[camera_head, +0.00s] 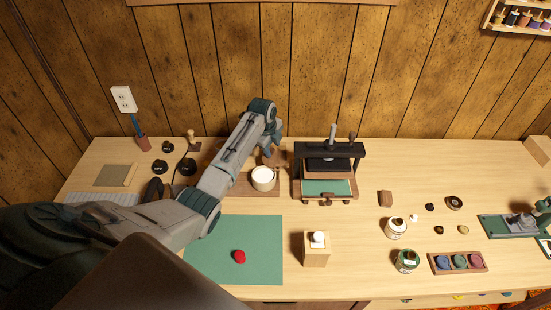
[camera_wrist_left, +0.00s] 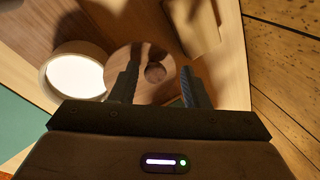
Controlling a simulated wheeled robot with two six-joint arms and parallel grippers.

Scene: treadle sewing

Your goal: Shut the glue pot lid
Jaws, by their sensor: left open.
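The glue pot (camera_head: 263,184) is a pale round pot on a brown board. Its mouth is uncovered, with white glue inside; it also shows at the left of the left wrist view (camera_wrist_left: 50,77). The lid (camera_wrist_left: 122,65) is a brown disc with a round knob, beside the pot's rim and apart from the glue opening. In the head view the lid (camera_head: 270,160) is partly hidden behind the pot and under my gripper. My left gripper (camera_wrist_left: 160,62) is open, its fingers on either side of the lid's knob. I cannot tell if they touch it. My right gripper is out of view.
A black press (camera_head: 328,160) stands close to the right of the pot. A green mat (camera_head: 230,225) with a red object (camera_head: 239,257) lies in front. A wooden block with a white top (camera_head: 316,250) stands front right. The wooden wall is close behind.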

